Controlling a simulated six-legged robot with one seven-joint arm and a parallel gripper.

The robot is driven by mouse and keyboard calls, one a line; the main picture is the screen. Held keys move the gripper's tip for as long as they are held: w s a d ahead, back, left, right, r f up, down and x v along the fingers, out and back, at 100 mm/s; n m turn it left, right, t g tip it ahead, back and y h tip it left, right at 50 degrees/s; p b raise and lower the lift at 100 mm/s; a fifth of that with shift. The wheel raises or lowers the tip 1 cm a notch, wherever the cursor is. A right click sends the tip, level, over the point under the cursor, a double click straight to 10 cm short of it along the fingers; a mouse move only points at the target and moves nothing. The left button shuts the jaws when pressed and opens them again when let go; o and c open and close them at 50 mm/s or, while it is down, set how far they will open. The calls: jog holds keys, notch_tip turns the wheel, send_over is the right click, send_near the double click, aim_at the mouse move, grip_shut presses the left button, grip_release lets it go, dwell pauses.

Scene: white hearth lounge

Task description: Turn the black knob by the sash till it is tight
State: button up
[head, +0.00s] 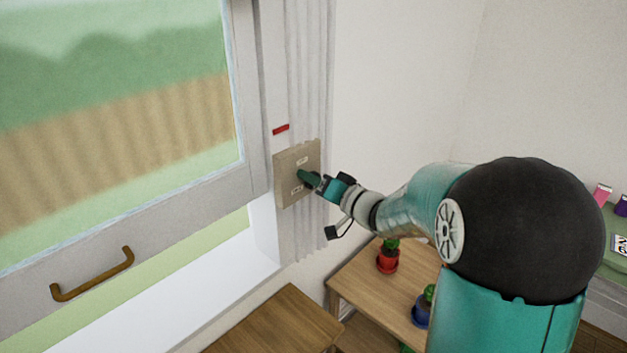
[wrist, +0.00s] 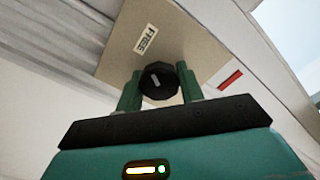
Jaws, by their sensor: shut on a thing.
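The black knob (wrist: 159,82) sits on a beige plate (wrist: 190,45) and carries a pale pointer mark. In the wrist view my gripper (wrist: 159,88) has one green finger on each side of the knob and is shut on it. A label reading "FREE" is on the plate above the knob. In the head view the plate (head: 284,190) is on the wall beside the window sash (head: 200,205), and my gripper (head: 304,178) reaches it from the right. The knob is hidden behind my fingers there.
A brown handle (head: 92,275) is on the sash's lower rail. A red strip (head: 281,129) is above the plate, by a pale curtain (head: 308,60). Below stand wooden tables with a red pot (head: 387,262) and a blue pot (head: 421,312) holding plants.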

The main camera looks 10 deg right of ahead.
jog(key=m, duration=0.4)
jog(key=shift+m, duration=0.3)
jog(key=m, duration=0.3)
jog(key=shift+d+m, duration=0.1)
jog(key=shift+m, duration=0.2)
jog(key=m, duration=0.3)
jog(key=shift+f+m, duration=0.1)
jog(key=shift+m, duration=0.2)
jog(key=m, duration=0.3)
jog(key=shift+m, duration=0.3)
jog(key=m, duration=0.7)
jog(key=shift+f, duration=0.1)
jog(key=m, duration=0.6)
jog(key=shift+s+m, duration=0.1)
jog(key=shift+m, duration=0.3)
